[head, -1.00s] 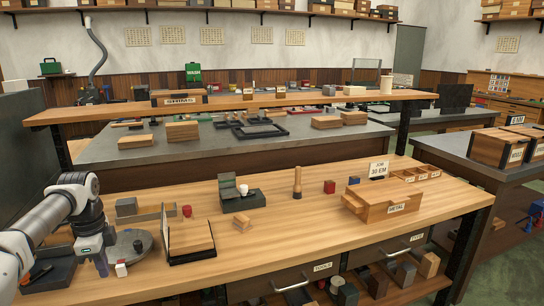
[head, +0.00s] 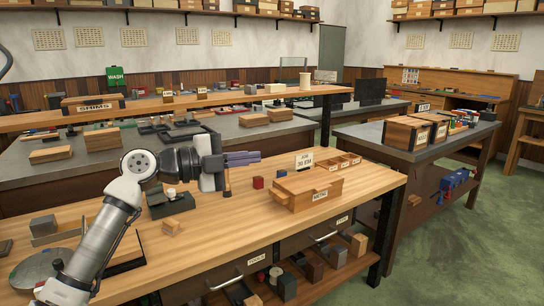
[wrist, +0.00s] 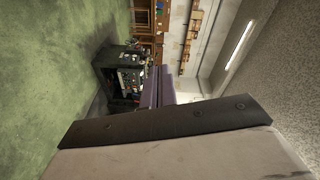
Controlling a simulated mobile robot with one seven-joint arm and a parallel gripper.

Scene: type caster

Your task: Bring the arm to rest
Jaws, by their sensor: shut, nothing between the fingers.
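My gripper (head: 244,158) is raised above the wooden bench, pointing right in the head view. Its purple-grey fingers are together with nothing between them. In the wrist view the fingers (wrist: 157,86) also show closed, with the room lying sideways beyond them. The gripper is apart from the bench things below it. My arm comes up from the lower left of the head view.
A grey-topped table with wooden boxes (head: 407,134) stands at right. Green floor (head: 460,245) is open at lower right.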

